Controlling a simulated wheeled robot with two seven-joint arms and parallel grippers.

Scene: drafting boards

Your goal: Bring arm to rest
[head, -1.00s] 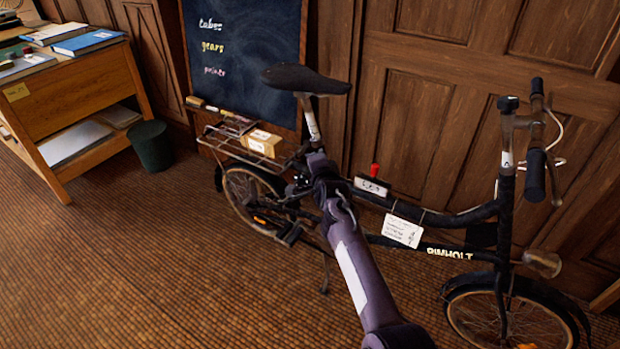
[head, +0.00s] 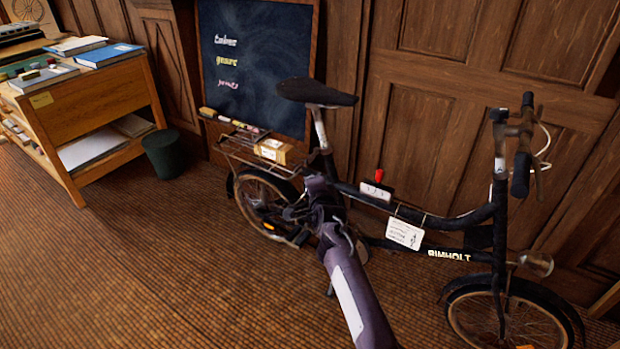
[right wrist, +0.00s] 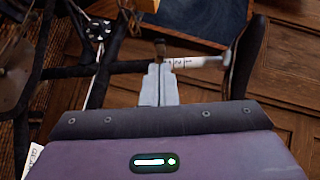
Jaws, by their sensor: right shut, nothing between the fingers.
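My right arm (head: 350,290) reaches up from the lower edge of the head view, in front of the bicycle (head: 462,232). Its far end covers part of the frame below the saddle (head: 316,92). I cannot make out the fingertips there. In the right wrist view, my right gripper (right wrist: 158,84) is shut and empty, its two pale fingers together. Bicycle tubes show around and beyond the fingers. I cannot tell whether they touch the bicycle. My left gripper is not in view.
A cardboard box (head: 273,151) sits on the rear rack. A chalkboard (head: 255,60) and wooden panelling (head: 430,110) stand close behind the bicycle. A desk (head: 95,105) and dark bin (head: 168,153) are at left. The brown floor (head: 130,270) at lower left is clear.

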